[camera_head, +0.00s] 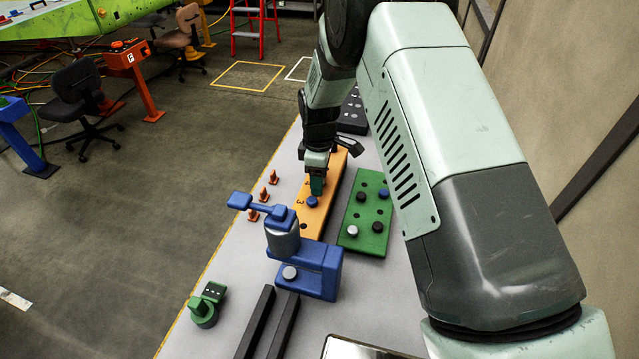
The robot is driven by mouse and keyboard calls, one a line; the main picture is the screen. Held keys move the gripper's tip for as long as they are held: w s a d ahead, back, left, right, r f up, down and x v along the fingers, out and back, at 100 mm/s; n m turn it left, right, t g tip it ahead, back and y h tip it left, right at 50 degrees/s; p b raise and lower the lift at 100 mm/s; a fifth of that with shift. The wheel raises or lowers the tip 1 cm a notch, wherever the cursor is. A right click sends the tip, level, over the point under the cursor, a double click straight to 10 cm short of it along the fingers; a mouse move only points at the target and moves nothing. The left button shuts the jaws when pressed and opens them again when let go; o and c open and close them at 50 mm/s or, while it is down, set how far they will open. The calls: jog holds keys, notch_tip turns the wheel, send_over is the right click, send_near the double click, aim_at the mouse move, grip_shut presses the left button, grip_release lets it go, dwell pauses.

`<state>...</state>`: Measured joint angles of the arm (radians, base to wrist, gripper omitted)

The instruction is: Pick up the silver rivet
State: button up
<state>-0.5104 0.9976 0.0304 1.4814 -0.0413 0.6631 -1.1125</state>
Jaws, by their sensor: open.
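A silver rivet (352,231) with a round head sits in the near left part of the green block (370,245). My gripper (317,190) points down over the orange board (308,228), to the left of the green block and farther back than the silver rivet. It is open, and its fingertips are small and partly merged with the board behind them. A blue rivet (312,202) stands on the orange board just in front of my gripper; I cannot tell whether they touch. Another grey round piece (290,272) sits on the blue vise (320,270).
The green block also holds a blue rivet (383,193) and dark round spots. Small orange cones (264,195) stand along the table's left edge. Black bars (257,320) and a green fixture (205,308) lie in front. My arm hides the table's right side.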

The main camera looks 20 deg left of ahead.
grip_shut()
notch_tip(320, 180, up, 10)
dwell(0.7)
